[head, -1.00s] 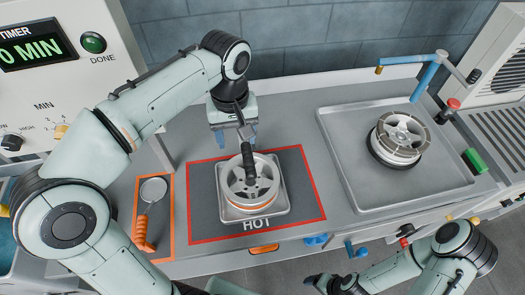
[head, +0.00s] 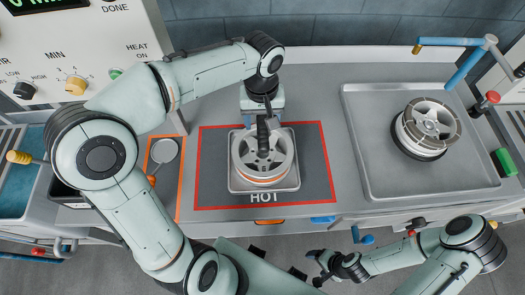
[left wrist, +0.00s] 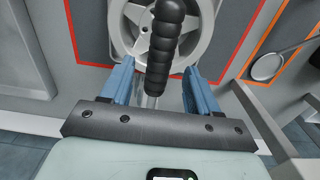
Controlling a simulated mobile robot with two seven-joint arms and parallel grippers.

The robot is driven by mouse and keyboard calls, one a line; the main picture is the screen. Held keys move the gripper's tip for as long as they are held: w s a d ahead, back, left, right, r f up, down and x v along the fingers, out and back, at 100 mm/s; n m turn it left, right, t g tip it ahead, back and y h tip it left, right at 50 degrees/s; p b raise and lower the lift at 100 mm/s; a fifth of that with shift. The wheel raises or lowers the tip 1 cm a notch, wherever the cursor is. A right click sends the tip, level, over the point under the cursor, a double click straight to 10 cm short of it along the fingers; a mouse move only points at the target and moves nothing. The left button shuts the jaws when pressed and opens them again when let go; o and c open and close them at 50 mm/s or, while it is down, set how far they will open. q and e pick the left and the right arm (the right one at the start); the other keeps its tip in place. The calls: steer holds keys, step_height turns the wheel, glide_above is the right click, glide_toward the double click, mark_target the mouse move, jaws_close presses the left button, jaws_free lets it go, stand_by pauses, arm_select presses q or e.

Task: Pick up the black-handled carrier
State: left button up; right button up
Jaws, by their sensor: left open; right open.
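The carrier's black handle (head: 263,133) stands upright over a grey spoked wheel (head: 243,165) on a metal tray (head: 290,184) on the hot mat. My left gripper (head: 263,118) is open at the back side of the handle. In the left wrist view the ribbed handle (left wrist: 165,45) reaches between the two blue fingers of my left gripper (left wrist: 160,88), with a gap on both sides. The carrier's lower part is mostly hidden. My right gripper (head: 317,268) is low in front of the counter, away from the carrier, and small in view.
A second wheel (head: 432,118) sits in a large metal tray (head: 375,180) at the right, with a blue-handled tap (head: 465,68) above it. Grey counter lies clear behind the mat.

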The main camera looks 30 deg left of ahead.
mark_target(263, 125)
arm_select(q)
step_height(263, 125, down, 4)
steer(key=shift+r, duration=0.25)
steer(key=shift+d, duration=0.1)
arm_select(e)
steer(key=shift+s+f, duration=0.1)
steer(key=shift+f, duration=0.1)
arm_select(q)
steer(key=shift+c, duration=0.3)
jaws_close()
steer(key=shift+r, duration=0.15)
steer(key=shift+r, duration=0.1)
step_height(263, 125, up, 10)
steer(key=shift+f+p, duration=0.1)
steer(key=shift+p, duration=0.5)
arm_select(e)
steer(key=shift+w+r, duration=0.8)
steer(key=shift+r, duration=0.1)
